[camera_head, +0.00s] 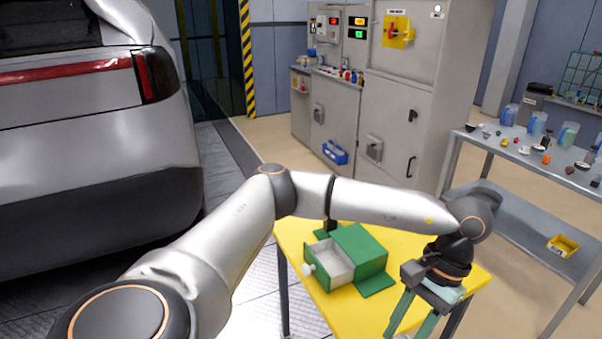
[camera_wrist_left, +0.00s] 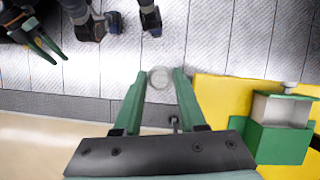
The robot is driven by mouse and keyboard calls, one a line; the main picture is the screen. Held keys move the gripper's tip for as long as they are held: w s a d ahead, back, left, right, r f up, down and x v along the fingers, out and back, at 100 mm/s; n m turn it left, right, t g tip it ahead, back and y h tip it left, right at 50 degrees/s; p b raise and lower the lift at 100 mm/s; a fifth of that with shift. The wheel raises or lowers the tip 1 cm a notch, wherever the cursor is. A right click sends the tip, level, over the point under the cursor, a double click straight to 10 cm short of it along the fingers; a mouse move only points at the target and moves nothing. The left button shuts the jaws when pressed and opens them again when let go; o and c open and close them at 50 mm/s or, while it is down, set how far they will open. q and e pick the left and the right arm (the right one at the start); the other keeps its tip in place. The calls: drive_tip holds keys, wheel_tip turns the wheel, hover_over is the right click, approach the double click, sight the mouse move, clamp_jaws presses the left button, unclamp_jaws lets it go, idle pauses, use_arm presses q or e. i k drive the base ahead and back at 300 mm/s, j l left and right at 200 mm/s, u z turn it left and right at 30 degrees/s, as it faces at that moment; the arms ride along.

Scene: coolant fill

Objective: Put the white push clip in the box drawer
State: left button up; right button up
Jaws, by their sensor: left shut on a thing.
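A green box (camera_head: 362,246) stands on the yellow table. Its drawer (camera_head: 318,272) is pulled out toward the left, with a pale inside that looks empty and a white knob (camera_head: 308,269). My left gripper (camera_head: 402,325) points down by the table's front right, to the right of the box; its tips are cut off there. In the left wrist view it is shut on a round, pale thing, seemingly the white push clip (camera_wrist_left: 160,77). The drawer (camera_wrist_left: 282,109) shows at the right there, apart from the fingers. My right gripper (camera_wrist_left: 60,60) shows at upper left, its fingers apart and empty.
The yellow table (camera_head: 300,238) has clear room around the box. A green flap or plate (camera_head: 376,284) lies beside the box. A grey bench (camera_head: 480,143) with several small items stands at the right, a silver car (camera_head: 90,140) at the left, cabinets behind.

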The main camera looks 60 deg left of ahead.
sight(329, 268)
drive_tip(key=i+j+u, duration=0.1)
drive_tip(key=j, duration=0.3)
drive_tip(key=i+j+u, duration=0.1)
drive_tip(key=j, duration=0.25)
drive_tip(key=i+j+u, duration=0.15)
drive_tip(key=j, duration=0.25)
drive_tip(key=i, duration=0.1)
